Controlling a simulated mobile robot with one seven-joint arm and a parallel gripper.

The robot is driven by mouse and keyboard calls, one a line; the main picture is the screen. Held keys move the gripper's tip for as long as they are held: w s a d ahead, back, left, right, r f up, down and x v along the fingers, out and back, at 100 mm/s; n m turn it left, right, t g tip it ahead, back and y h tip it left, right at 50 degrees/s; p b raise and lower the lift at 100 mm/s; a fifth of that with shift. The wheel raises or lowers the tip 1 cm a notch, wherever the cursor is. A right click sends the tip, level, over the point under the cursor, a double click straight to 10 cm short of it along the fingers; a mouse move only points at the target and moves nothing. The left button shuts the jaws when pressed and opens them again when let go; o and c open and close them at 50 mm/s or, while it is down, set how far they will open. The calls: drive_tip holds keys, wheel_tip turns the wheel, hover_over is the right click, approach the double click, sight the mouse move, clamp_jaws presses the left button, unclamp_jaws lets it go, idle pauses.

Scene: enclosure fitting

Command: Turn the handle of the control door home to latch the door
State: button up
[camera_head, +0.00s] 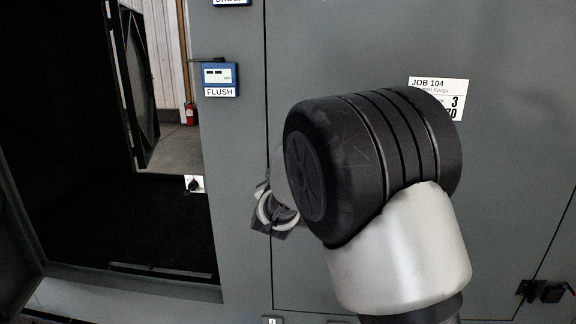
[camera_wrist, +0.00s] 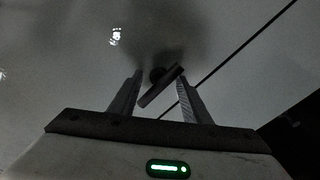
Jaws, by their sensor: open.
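In the wrist view a dark bar handle (camera_wrist: 163,87) with a round hub stands out from a grey panel, lying slantwise beside a dark door seam (camera_wrist: 240,50). My gripper (camera_wrist: 159,76) is open, with one finger on each side of the handle. I cannot tell whether either finger touches it. In the head view my gripper (camera_head: 272,210) is partly hidden behind my arm, close to the grey door (camera_head: 350,50) near its left seam. The handle is not discernible there. The door looks flush with the frame beside it.
A blue FLUSH unit (camera_head: 220,78) is on the grey frame to the left. Left of that is a dark opening (camera_head: 90,200). A JOB 104 label (camera_head: 438,92) is on the door, and dark fittings (camera_head: 545,291) are at lower right. The door front is otherwise bare.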

drive_tip(key=shift+s, duration=0.15)
drive_tip(key=s+b, duration=0.1)
drive_tip(key=s, duration=1.6)
drive_tip(key=shift+a+b, duration=0.3)
drive_tip(key=shift+b, duration=0.05)
drive_tip(key=s+d+f+m+g+p, duration=0.1)
drive_tip(key=s+d+f+m+g, duration=0.1)
drive_tip(key=s+d+g, duration=0.4)
drive_tip(key=s+d+f+m+g+p, duration=0.1)
drive_tip(key=s+d+m+g, duration=0.3)
drive_tip(key=s+d, duration=1)
drive_tip(key=s+g, duration=0.2)
drive_tip(key=s, duration=0.3)
drive_tip(key=shift+d+f+m+y, duration=0.25)
drive_tip(key=shift+f+m+y, duration=0.05)
drive_tip(key=shift+f, duration=0.1)
